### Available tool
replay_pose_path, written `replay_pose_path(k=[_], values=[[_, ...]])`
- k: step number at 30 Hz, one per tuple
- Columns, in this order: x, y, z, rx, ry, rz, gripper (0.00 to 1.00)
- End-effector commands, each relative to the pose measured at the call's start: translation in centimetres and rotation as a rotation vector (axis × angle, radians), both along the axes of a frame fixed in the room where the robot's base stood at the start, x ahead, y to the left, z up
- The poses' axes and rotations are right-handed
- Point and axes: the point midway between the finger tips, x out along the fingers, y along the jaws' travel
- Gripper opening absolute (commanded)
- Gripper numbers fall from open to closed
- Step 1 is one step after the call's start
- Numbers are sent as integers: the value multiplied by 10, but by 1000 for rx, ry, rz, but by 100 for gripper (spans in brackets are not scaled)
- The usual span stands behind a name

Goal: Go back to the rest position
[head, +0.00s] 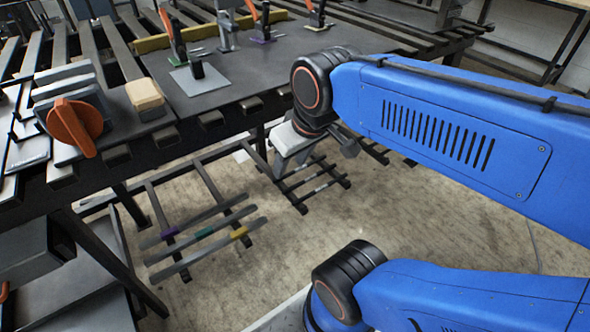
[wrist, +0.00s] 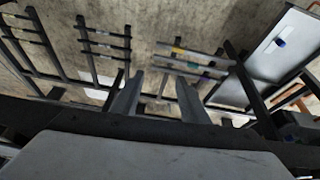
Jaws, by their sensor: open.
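My gripper (head: 285,165) hangs at the end of my blue arm, just off the front edge of the dark workbench (head: 262,62) in the head view. It points down over the floor and looks empty. In the wrist view, the two grey fingers of my gripper (wrist: 155,100) stand apart, with nothing between them. Part of the gripper is hidden behind my wrist joint in the head view.
Clamps with orange handles (head: 172,40) stand on the bench. An orange knob (head: 75,125) and a tan block (head: 145,95) sit at its left front. Dark racks with coloured bands (head: 205,232) are low under the bench edge. Open floor (head: 440,225) lies to the right.

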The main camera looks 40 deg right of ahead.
Motion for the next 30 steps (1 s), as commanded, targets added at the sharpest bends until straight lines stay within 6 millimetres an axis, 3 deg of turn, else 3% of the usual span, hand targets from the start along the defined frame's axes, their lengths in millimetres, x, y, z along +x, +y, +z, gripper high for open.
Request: replay_pose_path(k=[6, 30], values=[[-13, -1, -19, 25, -18, -64, 40], [-12, -1, -18, 24, -17, -63, 40]])
